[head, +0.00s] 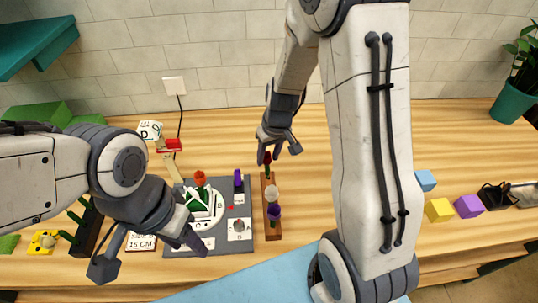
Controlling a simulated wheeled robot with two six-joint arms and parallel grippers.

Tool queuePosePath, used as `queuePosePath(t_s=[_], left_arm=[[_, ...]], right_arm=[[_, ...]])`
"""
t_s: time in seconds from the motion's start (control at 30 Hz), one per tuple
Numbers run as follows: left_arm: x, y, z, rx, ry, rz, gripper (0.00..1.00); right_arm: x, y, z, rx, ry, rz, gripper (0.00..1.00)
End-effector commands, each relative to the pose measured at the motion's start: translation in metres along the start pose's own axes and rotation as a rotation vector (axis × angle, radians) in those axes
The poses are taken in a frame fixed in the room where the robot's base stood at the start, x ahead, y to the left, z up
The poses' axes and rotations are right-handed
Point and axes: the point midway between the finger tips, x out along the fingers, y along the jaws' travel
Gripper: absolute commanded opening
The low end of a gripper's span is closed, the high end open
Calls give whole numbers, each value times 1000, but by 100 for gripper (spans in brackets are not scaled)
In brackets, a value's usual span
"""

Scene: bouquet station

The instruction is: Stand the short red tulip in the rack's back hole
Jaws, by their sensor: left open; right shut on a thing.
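The short red tulip (267,158) has a dark red head and a green stem and is upright at the back end of the narrow brown rack (275,238). My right gripper (278,152) is shut on it, above the rack's back end. Whether the stem's foot is inside the back hole cannot be told. A white flower (271,193) and a purple flower (274,212) stand in the rack in front of it.
The grey mat (213,243) carries a white-and-green holder with an orange-red flower (200,178) and a dark block with a purple flower (238,177). Cards and a yellow block (43,242) lie left. Coloured cubes (439,210) sit right. The wood behind the rack is clear.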

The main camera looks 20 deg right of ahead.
Motion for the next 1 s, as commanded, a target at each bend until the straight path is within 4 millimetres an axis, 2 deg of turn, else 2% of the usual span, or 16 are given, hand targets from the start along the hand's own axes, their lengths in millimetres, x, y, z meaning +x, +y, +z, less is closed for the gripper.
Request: queuePosePath(t_s=[1.0], left_arm=[[7,0,0,0,0,0,50]], right_arm=[[6,0,1,0,0,0,20]])
